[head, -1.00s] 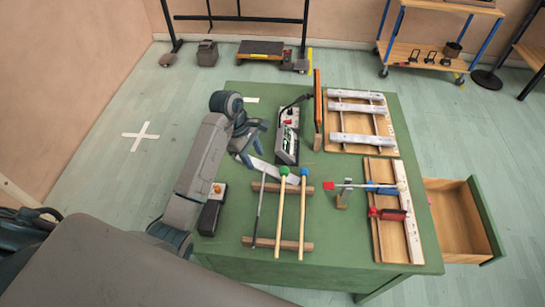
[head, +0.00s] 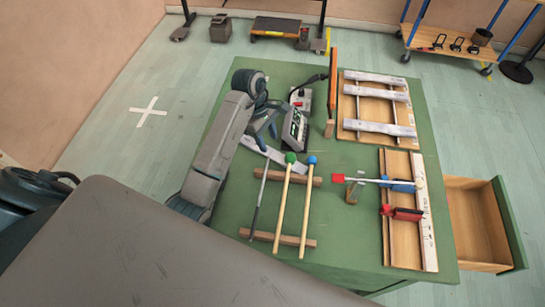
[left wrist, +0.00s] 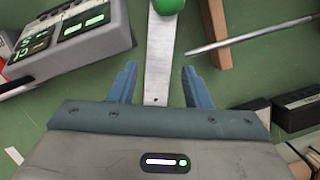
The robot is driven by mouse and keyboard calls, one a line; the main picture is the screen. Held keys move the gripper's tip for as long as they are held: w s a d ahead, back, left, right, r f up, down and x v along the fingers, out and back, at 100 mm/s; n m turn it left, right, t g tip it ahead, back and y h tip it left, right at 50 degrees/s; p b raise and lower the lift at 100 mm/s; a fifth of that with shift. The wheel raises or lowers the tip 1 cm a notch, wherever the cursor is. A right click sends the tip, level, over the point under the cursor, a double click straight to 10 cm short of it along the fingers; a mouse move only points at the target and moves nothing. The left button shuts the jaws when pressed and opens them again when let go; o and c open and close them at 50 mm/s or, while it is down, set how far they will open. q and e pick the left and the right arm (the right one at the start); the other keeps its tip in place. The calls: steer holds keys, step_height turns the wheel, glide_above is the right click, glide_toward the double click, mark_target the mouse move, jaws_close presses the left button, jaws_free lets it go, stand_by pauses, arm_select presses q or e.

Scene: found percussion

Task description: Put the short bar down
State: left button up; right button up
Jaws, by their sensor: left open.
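The short bar is a flat silver metal bar (head: 258,150) lying on the green table, left of the mallets. My left gripper (head: 264,134) is open above the bar. In the left wrist view its two blue fingers (left wrist: 159,72) stand apart on either side of the bar, with clear gaps. My right gripper is not in view.
Two mallets and a thin rod rest across wooden rails (head: 278,238). A grey device (head: 297,127) stands close behind the gripper. Three bars lie on a wooden board (head: 350,108). A long bar (head: 424,215) is clamped on another board. An open drawer (head: 478,225) juts out at right.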

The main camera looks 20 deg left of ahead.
mark_target(271, 152)
arm_select(q)
steer(key=b+x, duration=0.2)
steer(key=shift+a+f, duration=0.15)
steer(key=shift+f, duration=0.25)
steer(key=shift+f+b, duration=0.35)
steer(key=shift+b, duration=0.1)
steer(key=shift+d+f+p, duration=0.3)
steer(key=shift+f+p, duration=0.05)
steer(key=shift+p, duration=0.2)
steer(key=shift+f, duration=0.35)
jaws_close()
steer(key=shift+a+r, duration=0.1)
